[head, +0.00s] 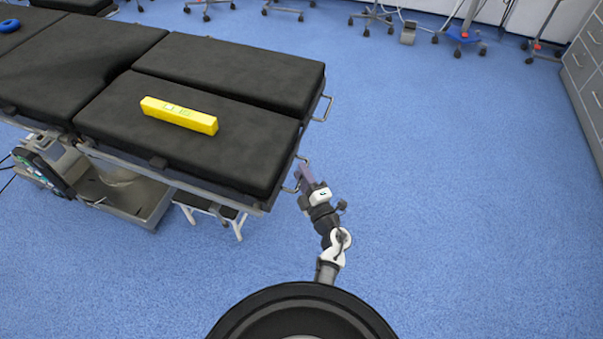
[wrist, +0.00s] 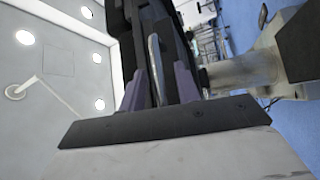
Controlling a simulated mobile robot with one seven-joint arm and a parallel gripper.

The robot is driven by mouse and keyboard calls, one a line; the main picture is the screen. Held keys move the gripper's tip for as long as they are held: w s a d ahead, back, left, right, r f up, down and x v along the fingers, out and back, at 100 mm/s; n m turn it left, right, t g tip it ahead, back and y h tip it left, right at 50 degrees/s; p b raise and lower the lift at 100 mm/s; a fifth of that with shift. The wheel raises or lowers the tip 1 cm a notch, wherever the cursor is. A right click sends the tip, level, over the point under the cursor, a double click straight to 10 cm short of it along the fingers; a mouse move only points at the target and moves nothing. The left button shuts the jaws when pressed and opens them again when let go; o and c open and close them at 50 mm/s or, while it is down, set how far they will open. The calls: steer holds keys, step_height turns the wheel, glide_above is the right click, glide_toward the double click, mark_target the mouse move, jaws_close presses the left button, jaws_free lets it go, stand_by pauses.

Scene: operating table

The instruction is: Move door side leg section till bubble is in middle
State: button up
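The operating table's near leg section (head: 215,150) is a black pad with a metal handle (head: 289,190) at its right end. A yellow spirit level (head: 180,115) lies on this pad; its bubble is too small to read. The far leg section (head: 240,65) lies beside it with its own handle (head: 324,108). My gripper (head: 304,178) is at the near section's handle. In the wrist view, its purple fingers (wrist: 158,88) stand apart on both sides of the metal handle bar (wrist: 155,65), with gaps visible. The gripper looks open around the bar.
Blue floor (head: 440,200) is clear to the right of the table. Grey drawers (head: 585,75) stand at the right edge. Wheeled stands (head: 465,35) line the back. A white-legged step (head: 215,210) is under the table.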

steer(key=shift+c, duration=0.2)
jaws_close()
steer(key=shift+r, duration=0.1)
steer(key=shift+n+g, duration=0.5)
steer(key=r+p, duration=0.4)
steer(key=p, duration=0.1)
steer(key=r+p, duration=0.3)
steer(key=shift+d+r, duration=0.1)
steer(key=shift+d, duration=0.15)
steer(key=shift+o, duration=0.2)
jaws_free()
steer(key=shift+f, duration=0.25)
